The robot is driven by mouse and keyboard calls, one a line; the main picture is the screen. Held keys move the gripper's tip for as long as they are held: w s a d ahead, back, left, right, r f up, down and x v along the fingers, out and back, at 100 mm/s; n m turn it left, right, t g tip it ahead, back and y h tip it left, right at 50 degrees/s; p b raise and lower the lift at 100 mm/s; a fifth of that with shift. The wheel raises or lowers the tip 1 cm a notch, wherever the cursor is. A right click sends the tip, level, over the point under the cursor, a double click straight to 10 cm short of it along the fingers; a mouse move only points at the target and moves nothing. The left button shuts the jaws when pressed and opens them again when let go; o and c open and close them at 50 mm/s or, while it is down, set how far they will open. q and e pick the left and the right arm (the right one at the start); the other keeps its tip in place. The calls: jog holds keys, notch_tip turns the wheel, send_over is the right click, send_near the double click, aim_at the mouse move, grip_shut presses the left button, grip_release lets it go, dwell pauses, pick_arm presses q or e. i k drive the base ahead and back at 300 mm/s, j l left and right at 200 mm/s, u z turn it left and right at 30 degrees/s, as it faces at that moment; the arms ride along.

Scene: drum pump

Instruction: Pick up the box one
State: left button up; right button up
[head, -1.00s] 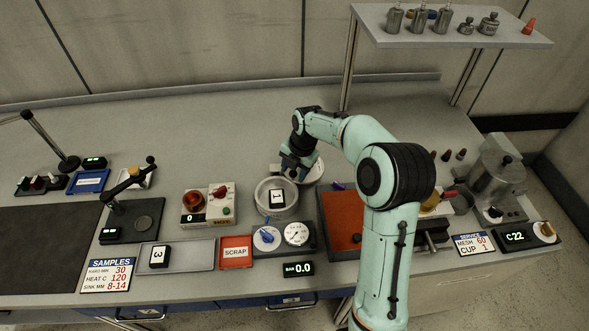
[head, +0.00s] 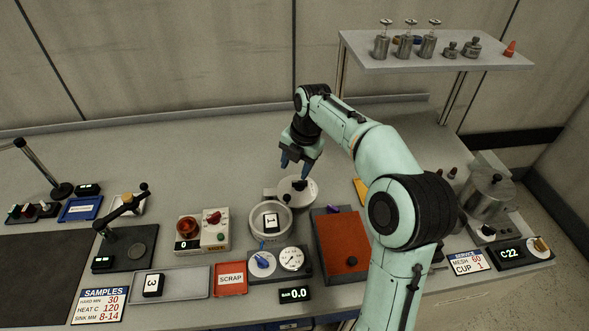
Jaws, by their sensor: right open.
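Box one is a small black box with a white label reading 1 (head: 271,221). It lies inside a round, clear-walled chamber (head: 289,222) near the middle of the bench. My right gripper (head: 298,168) is open and empty, fingers pointing down, behind and above the chamber. Just below its fingertips a round pale lid with a black knob (head: 300,185) lies on the bench behind the chamber. The fingers look apart from the knob. My left gripper is not in view.
A tray (head: 182,284) holds box 3 (head: 153,285). The bench behind is clear.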

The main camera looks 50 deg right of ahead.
aim_at(271, 226)
jog(key=k, duration=1.5)
